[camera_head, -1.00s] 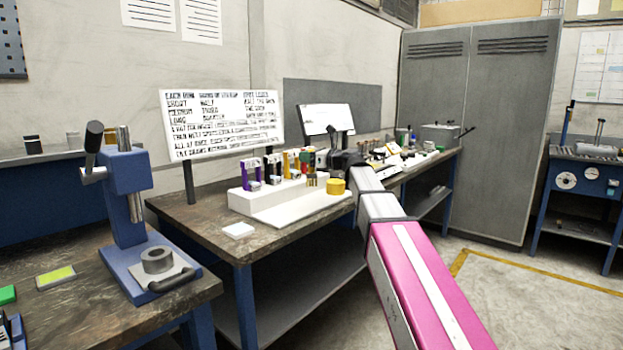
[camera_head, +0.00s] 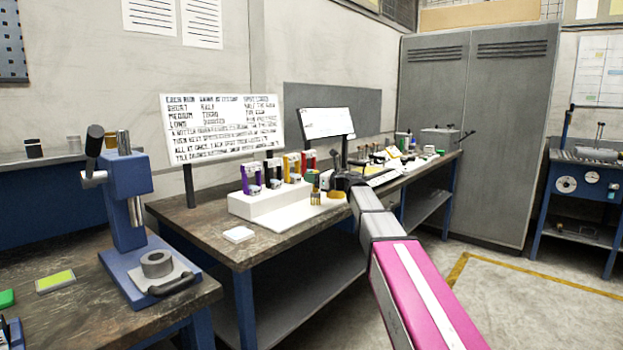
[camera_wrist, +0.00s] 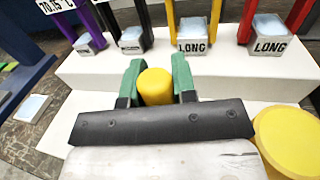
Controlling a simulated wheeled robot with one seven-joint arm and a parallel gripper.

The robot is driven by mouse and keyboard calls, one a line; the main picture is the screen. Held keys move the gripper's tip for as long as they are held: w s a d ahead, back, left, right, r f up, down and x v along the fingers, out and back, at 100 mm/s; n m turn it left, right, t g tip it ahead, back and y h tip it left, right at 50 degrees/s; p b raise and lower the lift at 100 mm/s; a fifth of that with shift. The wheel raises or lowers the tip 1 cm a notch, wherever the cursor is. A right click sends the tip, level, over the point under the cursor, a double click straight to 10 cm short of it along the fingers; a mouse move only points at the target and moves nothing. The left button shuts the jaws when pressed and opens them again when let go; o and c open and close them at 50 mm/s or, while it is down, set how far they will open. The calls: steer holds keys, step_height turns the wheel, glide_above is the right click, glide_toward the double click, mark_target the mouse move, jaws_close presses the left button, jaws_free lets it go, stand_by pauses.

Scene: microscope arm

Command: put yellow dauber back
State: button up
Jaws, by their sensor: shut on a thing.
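The yellow dauber shows in the wrist view as a rounded yellow knob (camera_wrist: 155,86). My gripper (camera_wrist: 156,88) is shut on it, one green-tipped finger at each side. Its lower part is hidden by my gripper. In the head view my gripper (camera_head: 318,185) is small, over the low front step of the white stand (camera_head: 268,203). A round yellow pot (camera_wrist: 290,138) lies to the right of my gripper, partly cut off in the wrist view. The yellow holder (camera_wrist: 215,22) stands on the raised step ahead, with a block marked LONG (camera_wrist: 194,44) at its foot.
Purple (camera_head: 251,178), black (camera_head: 272,172) and red (camera_head: 309,162) holders stand in the same row. A sign board (camera_head: 222,130) is behind. A small white block (camera_head: 238,234) lies left of the stand on the bench. More objects crowd the bench to the right.

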steer(key=shift+f, duration=0.1)
steer(key=o, duration=0.9)
steer(key=v, duration=1.2)
